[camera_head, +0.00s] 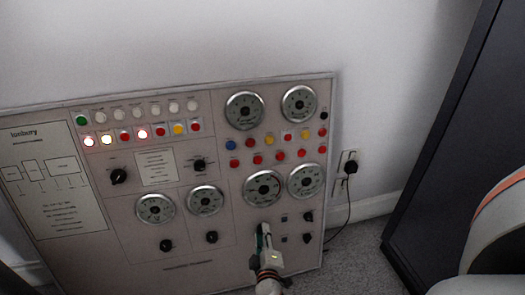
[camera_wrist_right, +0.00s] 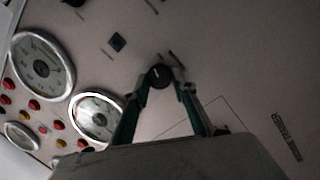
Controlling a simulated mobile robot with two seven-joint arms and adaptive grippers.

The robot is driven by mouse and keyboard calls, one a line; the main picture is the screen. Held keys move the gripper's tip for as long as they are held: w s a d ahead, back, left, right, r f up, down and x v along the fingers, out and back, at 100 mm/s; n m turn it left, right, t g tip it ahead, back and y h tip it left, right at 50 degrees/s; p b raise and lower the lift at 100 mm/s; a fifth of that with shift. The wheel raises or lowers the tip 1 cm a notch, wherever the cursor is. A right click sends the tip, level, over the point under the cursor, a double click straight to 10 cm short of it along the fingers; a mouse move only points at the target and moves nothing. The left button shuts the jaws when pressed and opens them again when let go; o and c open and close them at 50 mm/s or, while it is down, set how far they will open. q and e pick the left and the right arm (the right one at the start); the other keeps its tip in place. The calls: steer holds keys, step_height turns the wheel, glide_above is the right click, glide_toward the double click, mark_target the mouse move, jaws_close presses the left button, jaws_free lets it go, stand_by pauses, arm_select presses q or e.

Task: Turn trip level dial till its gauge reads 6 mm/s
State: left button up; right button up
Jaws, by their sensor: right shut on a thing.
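The grey panel (camera_head: 215,265) leans against the wall and carries several round gauges and black dials. My right gripper (camera_head: 263,235) is at its lower part, below a round gauge (camera_head: 263,188). In the right wrist view my right gripper (camera_wrist_right: 163,74) is shut on a small black dial (camera_wrist_right: 159,77), one finger on each side. The head view hides this dial behind the gripper. The gauge above it also shows in the right wrist view (camera_wrist_right: 97,118), partly behind a finger. Its needle and the dial labels are too small to read. My left gripper is not in view.
A second gauge (camera_head: 306,180) sits right of the first. A wall socket (camera_head: 348,166) with plug and cord is beside the panel. A dark cabinet (camera_head: 440,140) stands at the right.

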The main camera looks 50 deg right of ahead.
steer(key=n+t, duration=0.1)
steer(key=n, duration=0.7)
steer(key=n+t+y, duration=0.1)
steer(key=n, duration=0.6)
steer(key=n+t, duration=0.1)
steer(key=n, duration=0.7)
steer(key=shift+s+d+f+n+t+y, duration=0.2)
steer(key=shift+d+f+n+t+y, duration=0.05)
steer(key=shift+d+n+t+y, duration=0.1)
steer(key=o, duration=1.1)
steer(key=shift+s+a+f, duration=0.1)
steer(key=shift+s, duration=0.05)
steer(key=v, duration=1.1)
steer(key=shift+s+a, duration=0.2)
steer(key=shift+s, duration=0.1)
